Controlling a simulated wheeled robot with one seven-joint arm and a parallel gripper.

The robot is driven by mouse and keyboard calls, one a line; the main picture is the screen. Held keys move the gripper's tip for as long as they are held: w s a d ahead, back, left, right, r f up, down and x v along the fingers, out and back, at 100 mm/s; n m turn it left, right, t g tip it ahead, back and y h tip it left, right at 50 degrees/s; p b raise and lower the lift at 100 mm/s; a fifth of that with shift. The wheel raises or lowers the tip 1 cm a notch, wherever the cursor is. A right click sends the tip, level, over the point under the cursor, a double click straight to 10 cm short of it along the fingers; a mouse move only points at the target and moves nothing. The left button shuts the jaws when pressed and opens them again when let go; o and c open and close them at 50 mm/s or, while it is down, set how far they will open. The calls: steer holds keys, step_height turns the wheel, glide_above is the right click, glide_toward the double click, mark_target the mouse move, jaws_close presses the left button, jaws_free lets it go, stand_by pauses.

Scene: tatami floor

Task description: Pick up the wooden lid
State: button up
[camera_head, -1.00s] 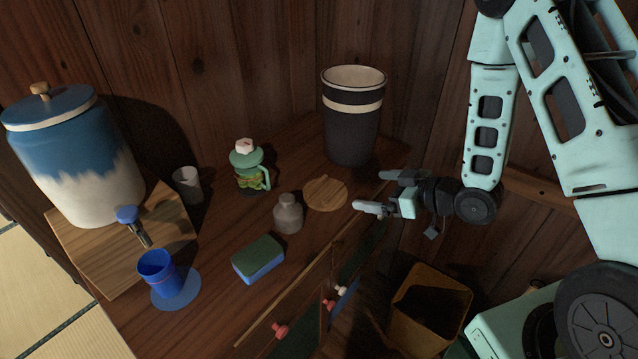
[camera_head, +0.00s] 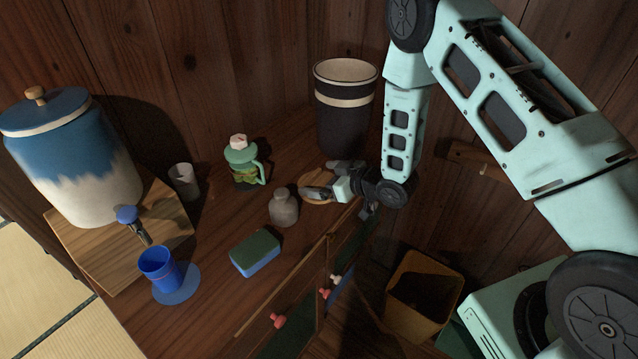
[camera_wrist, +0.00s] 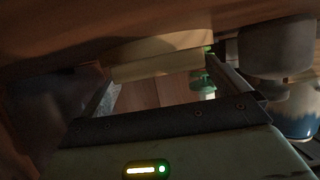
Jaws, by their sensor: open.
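The wooden lid (camera_head: 320,180) is a flat, round, light-brown disc lying on the dark wooden cabinet top, partly hidden by my gripper. My gripper (camera_head: 328,179) is open and low over the cabinet top, with one finger on the far side of the lid and one on the near side. In the wrist view, which looks upside down, the lid (camera_wrist: 160,55) shows its pale edge between the spread fingers of my gripper (camera_wrist: 165,85). I cannot tell whether either finger touches it.
A grey bottle (camera_head: 284,208) stands just left of the lid, and a green lidded jug (camera_head: 244,166) is behind it. A tall dark bin (camera_head: 345,115) stands behind my gripper. A sponge (camera_head: 255,254), blue cup (camera_head: 160,272) and large dispenser (camera_head: 70,160) are further left.

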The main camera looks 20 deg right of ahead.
mark_target(312, 177)
steer(key=x, duration=0.3)
steer(key=shift+w+a, duration=0.1)
steer(key=shift+a, duration=0.1)
steer(key=c, duration=1)
